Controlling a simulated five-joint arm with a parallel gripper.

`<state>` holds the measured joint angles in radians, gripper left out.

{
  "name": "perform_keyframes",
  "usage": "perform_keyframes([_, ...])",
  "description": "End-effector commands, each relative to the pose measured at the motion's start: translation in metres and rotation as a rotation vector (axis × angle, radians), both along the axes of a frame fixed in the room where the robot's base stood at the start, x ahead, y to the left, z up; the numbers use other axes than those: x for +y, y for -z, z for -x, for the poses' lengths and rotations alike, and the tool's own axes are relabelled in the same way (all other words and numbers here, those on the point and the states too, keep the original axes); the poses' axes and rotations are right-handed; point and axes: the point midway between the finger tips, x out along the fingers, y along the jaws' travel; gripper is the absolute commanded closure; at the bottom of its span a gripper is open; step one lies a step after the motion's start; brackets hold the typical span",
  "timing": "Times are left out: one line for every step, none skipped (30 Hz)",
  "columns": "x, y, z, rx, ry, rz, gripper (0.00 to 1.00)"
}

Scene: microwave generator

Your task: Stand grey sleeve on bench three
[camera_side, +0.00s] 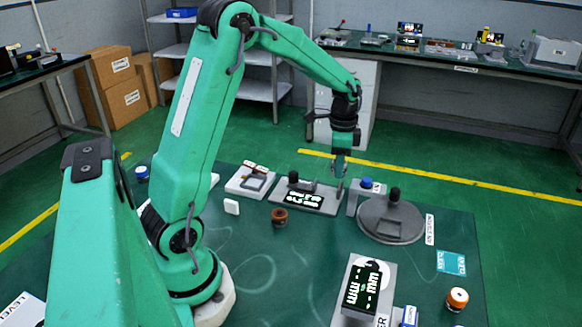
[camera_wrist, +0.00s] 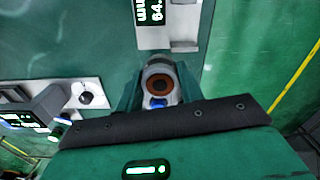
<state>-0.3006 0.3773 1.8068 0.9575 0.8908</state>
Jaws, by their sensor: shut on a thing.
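My gripper (camera_side: 340,168) points down over the far side of the green table, near the display plate and the grey bracket. In the wrist view its fingers (camera_wrist: 159,93) are shut on a round grey piece (camera_wrist: 158,68), which I take for the grey sleeve. A brown-orange ring with a dark centre shows inside its grey rim, and a blue piece shows at its lower edge. In the side view the held piece is small and mostly hidden by the fingers, so I cannot tell whether it touches anything below. No bench marked three is readable.
A display plate (camera_side: 318,203) lies left of the gripper. A grey bracket (camera_side: 353,201) and a round grey plate (camera_side: 390,226) with a black knob stand to the right. A brown spool (camera_side: 279,217), white block (camera_side: 232,207) and orange-white cylinder (camera_side: 457,299) stand apart.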

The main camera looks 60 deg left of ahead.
Motion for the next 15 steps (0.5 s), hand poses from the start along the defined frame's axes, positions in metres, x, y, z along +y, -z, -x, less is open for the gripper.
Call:
perform_keyframes([-0.015,-0.002,0.005,-0.001,0.007,0.000,0.87])
perform_keyframes([-0.023,-0.003,0.008,0.000,0.008,0.000,0.87])
perform_keyframes([-0.034,-0.004,0.013,-0.001,0.008,0.000,0.87])
perform_keyframes([-0.043,-0.004,0.017,-0.001,0.009,0.000,0.87])
perform_keyframes([-0.052,-0.005,0.022,-0.001,0.009,0.000,0.87])
perform_keyframes([-0.063,-0.005,0.029,0.000,0.010,0.000,0.87])
perform_keyframes([-0.071,-0.005,0.034,-0.001,0.010,0.000,0.87])
perform_keyframes([-0.080,-0.006,0.039,-0.001,0.010,0.000,0.87])
perform_keyframes([-0.090,-0.006,0.047,-0.002,0.011,0.000,0.87])
perform_keyframes([-0.098,-0.006,0.053,-0.001,0.011,0.000,0.87])
perform_keyframes([-0.106,-0.005,0.059,0.000,0.011,0.000,0.87])
perform_keyframes([-0.115,-0.005,0.067,-0.001,0.012,0.000,0.87])
perform_keyframes([-0.122,-0.005,0.073,-0.002,0.011,0.000,0.87])
perform_keyframes([-0.128,-0.004,0.080,-0.002,0.012,0.000,0.87])
perform_keyframes([-0.136,-0.004,0.088,-0.001,0.012,0.000,0.87])
